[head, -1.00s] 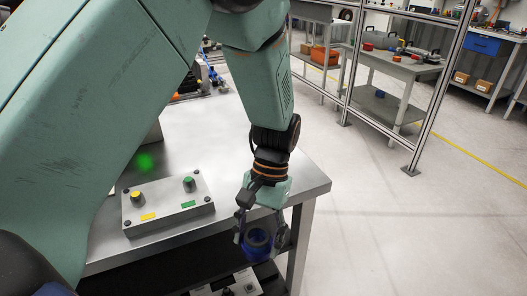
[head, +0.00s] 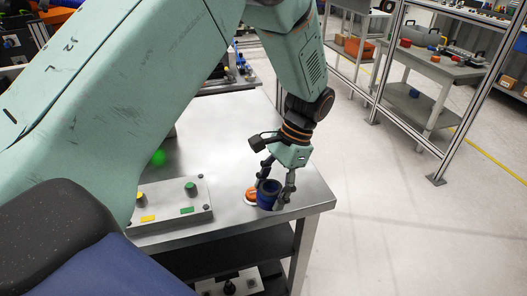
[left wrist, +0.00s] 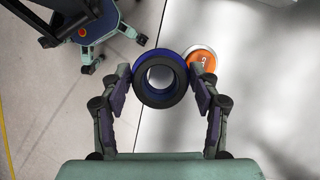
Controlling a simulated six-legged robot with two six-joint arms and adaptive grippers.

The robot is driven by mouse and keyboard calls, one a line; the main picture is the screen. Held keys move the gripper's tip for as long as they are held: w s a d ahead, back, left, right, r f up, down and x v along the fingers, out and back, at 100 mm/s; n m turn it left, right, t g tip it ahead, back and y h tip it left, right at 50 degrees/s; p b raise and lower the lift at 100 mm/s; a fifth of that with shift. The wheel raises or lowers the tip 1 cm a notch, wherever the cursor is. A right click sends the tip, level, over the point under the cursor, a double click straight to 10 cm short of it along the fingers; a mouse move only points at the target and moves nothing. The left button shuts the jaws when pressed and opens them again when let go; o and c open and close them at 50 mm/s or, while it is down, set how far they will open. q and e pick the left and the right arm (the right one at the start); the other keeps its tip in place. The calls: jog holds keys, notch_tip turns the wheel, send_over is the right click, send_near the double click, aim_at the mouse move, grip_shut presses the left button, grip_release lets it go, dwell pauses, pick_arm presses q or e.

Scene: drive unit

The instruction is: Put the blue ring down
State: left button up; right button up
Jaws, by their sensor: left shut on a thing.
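The blue ring (head: 268,196) is in my left gripper (head: 273,188), whose two fingers hold it from opposite sides. In the head view it is at the right front corner of the grey table (head: 225,150). I cannot tell whether it touches the table top. In the left wrist view the ring (left wrist: 160,98) sits between the fingertips (left wrist: 161,82), its open hole facing the camera, and overlaps the table edge line. An orange and white disc (head: 250,194) lies on the table close beside the ring; it also shows in the left wrist view (left wrist: 201,64). My right gripper is not seen.
A grey control box (head: 172,205) with a yellow and a green knob stands on the table left of the ring. A lower shelf (head: 235,256) is under the table. A metal frame (head: 384,75) and another table (head: 430,65) stand at the back right.

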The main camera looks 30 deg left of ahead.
pick_arm(q)
jog(key=w+a+m, duration=0.1)
jog(key=w+a+r+m+t+y, duration=0.1)
jog(key=m, duration=0.1)
jog(key=w+a+r+m+p, duration=0.1)
jog(key=m, duration=0.1)
jog(key=shift+w+a+y, duration=0.25)
jog(key=shift+w+y, duration=0.05)
jog(key=shift+w, duration=0.1)
jog(key=w+a+r+m+t+p, duration=0.1)
jog(key=w+a+r+m+t, duration=0.2)
jog(key=a+m, duration=0.4)
jog(key=r+m+t+h, duration=0.15)
jog(key=m+t, duration=0.35)
jog(key=m, duration=1.1)
send_over(264, 157)
jog(key=s, duration=0.2)
jog(key=shift+w+d+f+h+p, duration=0.15)
jog(key=shift+d+h+p, duration=0.2)
jog(key=shift+d, duration=0.05)
jog(key=f+b, duration=0.1)
jog(key=f, duration=0.5)
jog(key=shift+a, duration=0.2)
jog(key=shift+d+f, duration=0.15)
jog(key=shift+f, duration=0.3)
notch_tip(264, 157, down, 3)
jog(key=shift+b, duration=0.55)
jog(key=shift+f, duration=0.1)
